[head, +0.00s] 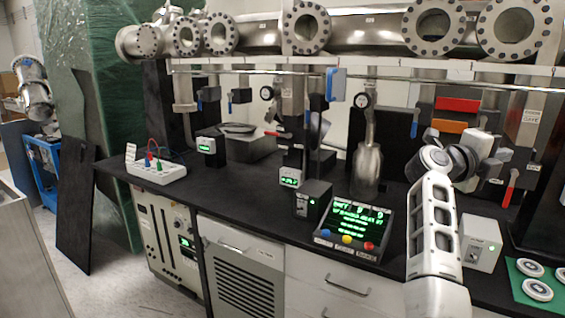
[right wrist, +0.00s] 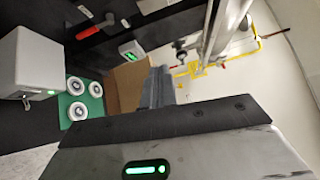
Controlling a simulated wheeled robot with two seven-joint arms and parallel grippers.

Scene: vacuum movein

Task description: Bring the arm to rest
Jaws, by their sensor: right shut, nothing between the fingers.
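My right arm (head: 434,230) comes up from the lower right in the head view, bent at the wrist above the black bench. My right gripper (head: 497,161) is at the right, above the bench and in front of the hanging valves. In the right wrist view its two grey fingers (right wrist: 157,88) are together, with nothing seen between them. My left gripper is not in view.
The black bench (head: 245,180) carries a control panel (head: 355,229), a steel bottle (head: 368,160) and a grey box (head: 481,243). A green mat (head: 514,274) with white round flanges lies at the right. Steel pipes (head: 365,32) run above.

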